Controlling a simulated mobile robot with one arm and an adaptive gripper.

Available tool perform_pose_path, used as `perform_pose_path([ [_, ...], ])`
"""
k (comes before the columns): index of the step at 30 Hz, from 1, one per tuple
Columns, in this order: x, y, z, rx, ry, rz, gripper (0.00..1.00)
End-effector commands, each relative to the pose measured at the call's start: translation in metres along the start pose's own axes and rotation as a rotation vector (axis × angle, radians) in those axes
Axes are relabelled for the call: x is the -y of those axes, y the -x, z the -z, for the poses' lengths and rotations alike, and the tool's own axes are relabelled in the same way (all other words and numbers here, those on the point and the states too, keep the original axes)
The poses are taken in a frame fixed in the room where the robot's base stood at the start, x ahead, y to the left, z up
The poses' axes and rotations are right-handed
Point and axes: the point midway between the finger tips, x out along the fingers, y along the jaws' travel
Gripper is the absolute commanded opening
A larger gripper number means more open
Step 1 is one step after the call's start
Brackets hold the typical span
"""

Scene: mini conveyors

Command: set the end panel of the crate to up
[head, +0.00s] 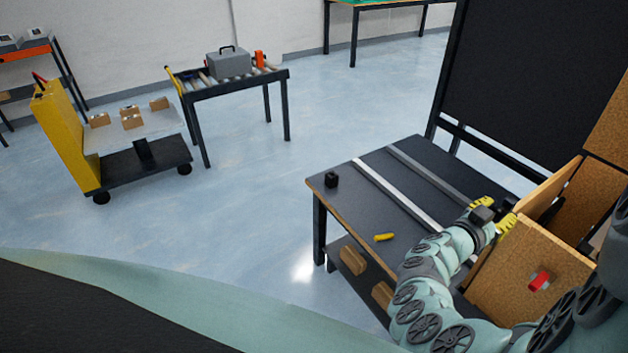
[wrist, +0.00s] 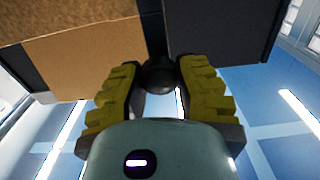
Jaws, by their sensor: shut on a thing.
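The brown crate (head: 525,270) stands at the right end of the dark table in the head view, with a red and white piece on its near side. A brown panel (head: 548,192), which looks like the end panel, leans outward from the crate's left end. My gripper (head: 493,217) is beside this panel's lower left edge. In the wrist view its yellow fingers (wrist: 158,90) stand on both sides of a dark rounded knob (wrist: 158,76) and are shut on it. A brown panel (wrist: 85,60) lies just beyond the fingers. Whether the knob belongs to that panel is unclear.
On the table, a yellow piece (head: 384,237), a small black block (head: 331,180) and two rails (head: 395,193) lie left of the crate. A black board (head: 530,80) rises behind. Open floor (head: 240,190) separates the table from a yellow cart (head: 66,135) and roller stand (head: 240,88).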

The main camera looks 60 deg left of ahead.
Motion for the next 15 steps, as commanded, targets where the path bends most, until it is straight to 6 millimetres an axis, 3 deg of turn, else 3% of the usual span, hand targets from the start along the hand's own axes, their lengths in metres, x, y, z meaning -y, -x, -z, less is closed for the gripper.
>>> perform_pose_path([
  [8,-0.0021,-0.003,0.006,-0.016,0.0,-0.008,0.0],
  [9,-0.002,-0.0031,0.006,-0.016,0.0,-0.008,0.35],
  [15,-0.0014,-0.0019,0.0034,-0.009,0.0,-0.005,0.56],
])
